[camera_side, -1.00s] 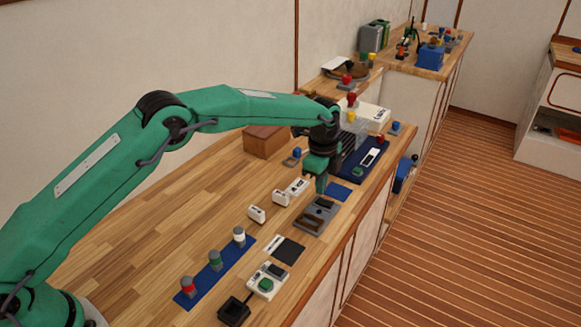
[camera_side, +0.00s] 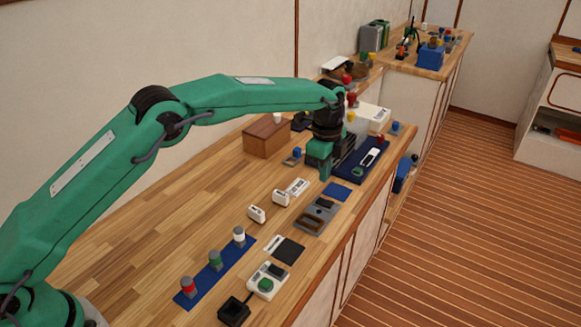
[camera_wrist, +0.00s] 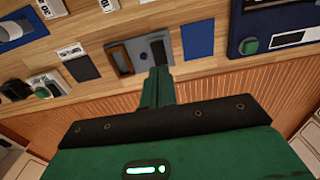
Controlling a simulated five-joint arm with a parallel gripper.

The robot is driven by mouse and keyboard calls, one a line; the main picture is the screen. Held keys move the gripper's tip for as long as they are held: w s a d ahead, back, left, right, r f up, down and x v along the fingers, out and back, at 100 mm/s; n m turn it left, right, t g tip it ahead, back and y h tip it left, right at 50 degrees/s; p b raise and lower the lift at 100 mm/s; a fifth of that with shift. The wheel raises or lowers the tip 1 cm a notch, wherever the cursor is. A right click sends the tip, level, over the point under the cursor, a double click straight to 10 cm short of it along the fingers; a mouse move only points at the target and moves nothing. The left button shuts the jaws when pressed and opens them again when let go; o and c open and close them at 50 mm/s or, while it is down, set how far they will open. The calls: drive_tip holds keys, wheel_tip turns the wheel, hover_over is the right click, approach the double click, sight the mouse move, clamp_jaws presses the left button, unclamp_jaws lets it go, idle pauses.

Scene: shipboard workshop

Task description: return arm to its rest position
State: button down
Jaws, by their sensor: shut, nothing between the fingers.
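My gripper (camera_side: 323,172) is shut and empty at the end of my green arm, held above the workbench. In the side view it hangs over the area just behind a blue square mat (camera_side: 337,191) and left of a dark blue tray (camera_side: 376,158). In the wrist view the closed fingers (camera_wrist: 157,78) point toward a grey fixture (camera_wrist: 137,50) near the bench edge. The fixture also shows in the side view (camera_side: 316,215). Nothing hangs from the fingers.
Small white labelled blocks (camera_side: 257,214) stand mid-bench. A white box with a green button (camera_side: 266,283) sits near the front edge. A wooden box (camera_side: 268,136) stands at the back. Bare wood lies to the left.

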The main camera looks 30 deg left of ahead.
drive_tip(key=shift+r, duration=0.1)
drive_tip(key=s+a+r+n+t, duration=0.1)
drive_tip(key=s+a+r+n, duration=0.3)
drive_tip(key=s+a+r, duration=0.4)
drive_tip(key=s+a+r+n+t, duration=0.2)
drive_tip(key=s+a+r+n, duration=0.4)
drive_tip(key=r, duration=0.5)
drive_tip(key=s+a+f+n, duration=0.1)
drive_tip(key=s+a+n, duration=0.1)
drive_tip(key=s, duration=0.6)
drive_tip(key=s+a+f+n+t, duration=0.1)
drive_tip(key=s+a+n, duration=0.1)
drive_tip(key=s, duration=0.6)
drive_tip(key=s+a+f+n+t, duration=0.1)
drive_tip(key=s+n, duration=0.3)
drive_tip(key=s, duration=0.4)
drive_tip(key=shift+a+f, duration=0.3)
drive_tip(key=shift+a, duration=0.55)
